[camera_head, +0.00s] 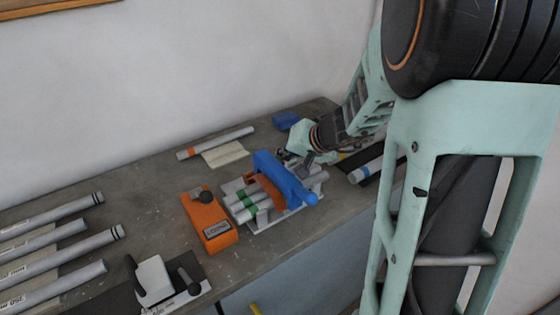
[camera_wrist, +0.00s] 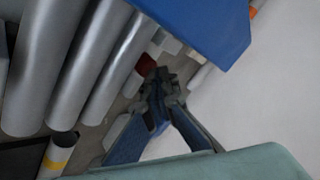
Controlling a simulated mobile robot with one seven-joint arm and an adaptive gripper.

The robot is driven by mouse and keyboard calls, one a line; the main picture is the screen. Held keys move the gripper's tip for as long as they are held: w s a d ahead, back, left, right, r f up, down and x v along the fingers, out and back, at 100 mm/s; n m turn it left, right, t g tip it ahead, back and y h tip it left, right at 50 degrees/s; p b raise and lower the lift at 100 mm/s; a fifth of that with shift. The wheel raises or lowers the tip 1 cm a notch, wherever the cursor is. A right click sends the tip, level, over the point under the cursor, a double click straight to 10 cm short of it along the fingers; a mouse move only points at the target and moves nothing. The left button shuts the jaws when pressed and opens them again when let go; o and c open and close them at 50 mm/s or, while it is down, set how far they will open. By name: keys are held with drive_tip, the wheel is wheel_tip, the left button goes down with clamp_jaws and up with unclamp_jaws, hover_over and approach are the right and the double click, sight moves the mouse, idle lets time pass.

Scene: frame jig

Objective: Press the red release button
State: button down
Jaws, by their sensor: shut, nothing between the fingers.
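The red release button (camera_wrist: 146,64) shows as a small dark red piece just beyond my fingertips in the wrist view. My gripper (camera_wrist: 158,88) is shut and empty, its tips close to the button; I cannot tell whether they touch it. In the head view, my gripper reaches down at the right end of the jig (camera_head: 262,222), behind the blue clamp arm (camera_head: 285,180). The button cannot be made out there. The blue arm also shows at the top of the wrist view (camera_wrist: 205,28). Silver tubes (camera_wrist: 92,65) lie in the jig, beside my fingers.
An orange box (camera_head: 210,222) with a black knob stands left of the jig. Several grey tubes (camera_head: 55,245) lie at the left. A black-and-white device (camera_head: 160,282) stands at the front edge. A blue block (camera_head: 286,121) and a tube (camera_head: 215,142) lie behind.

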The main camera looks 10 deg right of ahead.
drive_tip(key=shift+r, duration=0.1)
drive_tip(key=shift+r+p, duration=0.45)
drive_tip(key=shift+r, duration=0.35)
drive_tip(key=shift+r+p, duration=1.55)
drive_tip(key=shift+r, duration=1)
drive_tip(key=shift+a, duration=0.1)
